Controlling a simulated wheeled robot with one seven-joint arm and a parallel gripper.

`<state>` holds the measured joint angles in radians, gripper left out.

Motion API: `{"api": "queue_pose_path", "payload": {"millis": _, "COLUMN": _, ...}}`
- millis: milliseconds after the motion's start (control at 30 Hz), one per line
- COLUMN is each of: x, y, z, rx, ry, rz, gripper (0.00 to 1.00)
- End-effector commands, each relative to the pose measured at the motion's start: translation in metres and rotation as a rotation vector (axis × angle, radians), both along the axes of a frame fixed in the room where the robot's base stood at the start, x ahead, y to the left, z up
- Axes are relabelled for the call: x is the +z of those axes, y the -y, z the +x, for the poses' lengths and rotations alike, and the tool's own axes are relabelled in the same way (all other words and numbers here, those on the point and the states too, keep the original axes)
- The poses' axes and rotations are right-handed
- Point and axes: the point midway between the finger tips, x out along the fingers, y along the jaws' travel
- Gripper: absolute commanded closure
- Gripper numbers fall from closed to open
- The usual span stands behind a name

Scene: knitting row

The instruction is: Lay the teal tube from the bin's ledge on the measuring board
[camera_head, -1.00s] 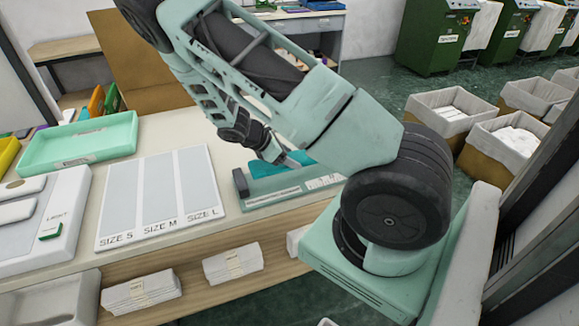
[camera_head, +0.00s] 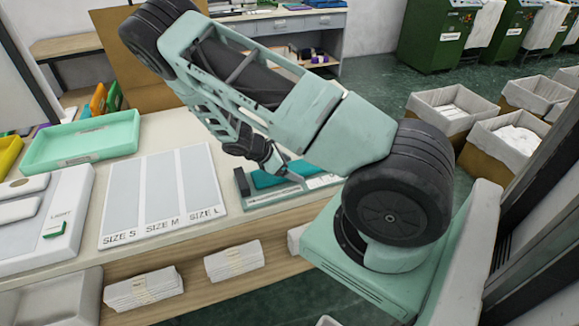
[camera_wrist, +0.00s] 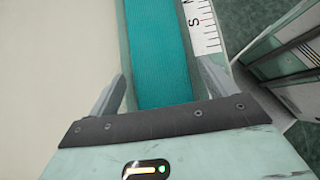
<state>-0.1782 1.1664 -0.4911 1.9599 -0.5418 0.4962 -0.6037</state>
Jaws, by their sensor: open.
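The teal tube (camera_head: 268,180) lies along the pale green measuring board (camera_head: 242,186), which has a white scale strip along its near side. In the wrist view the tube (camera_wrist: 158,50) runs lengthwise between the fingers, with the scale strip (camera_wrist: 203,28) to its right. My gripper (camera_head: 294,177) is low over the board; part of the tube is hidden behind it. In the wrist view my gripper (camera_wrist: 162,75) is open, one finger on each side of the tube. I cannot tell whether the fingers touch the board.
A white size board (camera_head: 163,195) lies left of the measuring board. Farther left are a mint tray (camera_head: 80,145) and a white light box (camera_head: 45,225). Folded white bundles (camera_head: 145,290) sit below the table's front edge. Lined bins (camera_head: 450,108) stand on the floor at right.

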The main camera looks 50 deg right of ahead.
Motion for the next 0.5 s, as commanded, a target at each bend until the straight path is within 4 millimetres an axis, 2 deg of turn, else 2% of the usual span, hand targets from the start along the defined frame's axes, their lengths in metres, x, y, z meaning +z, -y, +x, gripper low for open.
{"api": "queue_pose_path", "payload": {"millis": 267, "x": 0.018, "y": -0.018, "z": 0.012, "rx": 0.002, "ry": 0.005, "rz": 0.002, "gripper": 0.15}}
{"api": "queue_pose_path", "payload": {"millis": 500, "x": 0.054, "y": -0.049, "z": 0.031, "rx": 0.002, "ry": 0.006, "rz": 0.002, "gripper": 0.15}}
